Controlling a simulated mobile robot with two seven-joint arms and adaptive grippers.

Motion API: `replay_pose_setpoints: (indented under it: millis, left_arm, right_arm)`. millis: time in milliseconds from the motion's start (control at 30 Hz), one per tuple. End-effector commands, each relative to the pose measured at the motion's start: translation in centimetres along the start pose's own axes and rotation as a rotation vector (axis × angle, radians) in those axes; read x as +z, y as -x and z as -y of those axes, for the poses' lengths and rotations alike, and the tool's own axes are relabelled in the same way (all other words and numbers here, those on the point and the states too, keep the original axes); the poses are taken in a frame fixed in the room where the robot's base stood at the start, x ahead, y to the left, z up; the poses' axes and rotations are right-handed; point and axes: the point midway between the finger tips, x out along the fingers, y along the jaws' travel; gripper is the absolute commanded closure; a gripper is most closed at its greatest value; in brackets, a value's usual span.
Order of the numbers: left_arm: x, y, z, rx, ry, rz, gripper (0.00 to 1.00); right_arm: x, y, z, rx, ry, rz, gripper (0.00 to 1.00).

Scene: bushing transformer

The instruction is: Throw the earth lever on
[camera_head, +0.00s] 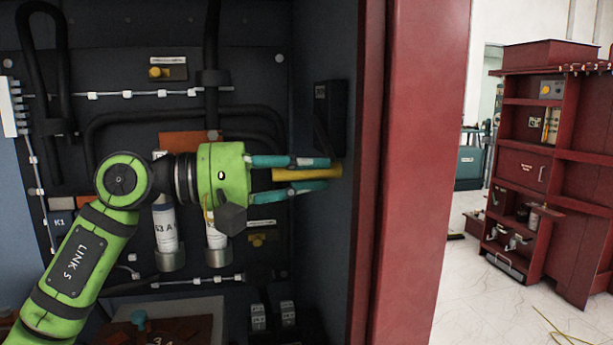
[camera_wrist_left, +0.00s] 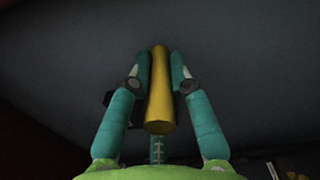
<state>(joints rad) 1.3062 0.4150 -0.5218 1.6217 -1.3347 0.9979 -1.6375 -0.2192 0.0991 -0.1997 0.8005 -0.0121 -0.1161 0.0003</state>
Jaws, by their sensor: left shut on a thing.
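The earth lever is a yellow bar (camera_head: 305,174) at the right inner wall of the dark cabinet, beside a black box (camera_head: 330,112). It points out from the wall to the left. My left gripper (camera_head: 322,175) is shut on it, one teal finger above and one below. In the left wrist view the yellow lever (camera_wrist_left: 160,95) lies between the two teal fingers (camera_wrist_left: 160,75), its round end toward the palm. The lever's root at the wall is partly hidden by the fingertips. My right gripper is in neither view.
The cabinet's back panel holds black cables, white cylinders (camera_head: 166,228) and a small yellow knob (camera_head: 155,72). A red door post (camera_head: 415,170) stands close to the right of my gripper. A red shelf unit (camera_head: 540,170) stands farther off over a pale floor.

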Motion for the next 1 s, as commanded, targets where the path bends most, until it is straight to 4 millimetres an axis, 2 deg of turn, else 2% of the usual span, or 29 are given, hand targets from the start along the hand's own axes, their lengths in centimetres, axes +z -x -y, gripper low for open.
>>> replay_pose_setpoints:
  millis: [33, 167, 733, 767, 800, 1000]
  left_arm:
    - [-0.4, -0.1, 0.7, -0.006, 0.007, 0.000, 1.00]
    - [-0.8, -0.1, 1.1, -0.007, 0.009, 0.000, 1.00]
    - [-1.1, -0.2, 1.3, -0.009, 0.012, -0.001, 1.00]
    - [-1.1, -0.2, 1.3, -0.009, 0.012, -0.001, 0.71]
    - [-1.1, -0.1, 1.3, -0.009, 0.012, -0.001, 0.55]
    - [-1.0, -0.1, 1.1, -0.005, 0.010, -0.001, 0.55]
  right_arm:
    - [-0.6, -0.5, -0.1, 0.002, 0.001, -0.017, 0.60]
    - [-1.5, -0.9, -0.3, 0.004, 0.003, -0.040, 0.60]
    - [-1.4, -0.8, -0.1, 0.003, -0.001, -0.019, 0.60]
    - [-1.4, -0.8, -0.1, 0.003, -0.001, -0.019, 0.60]
    - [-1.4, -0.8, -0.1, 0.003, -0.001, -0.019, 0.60]
    - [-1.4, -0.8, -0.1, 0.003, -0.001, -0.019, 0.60]
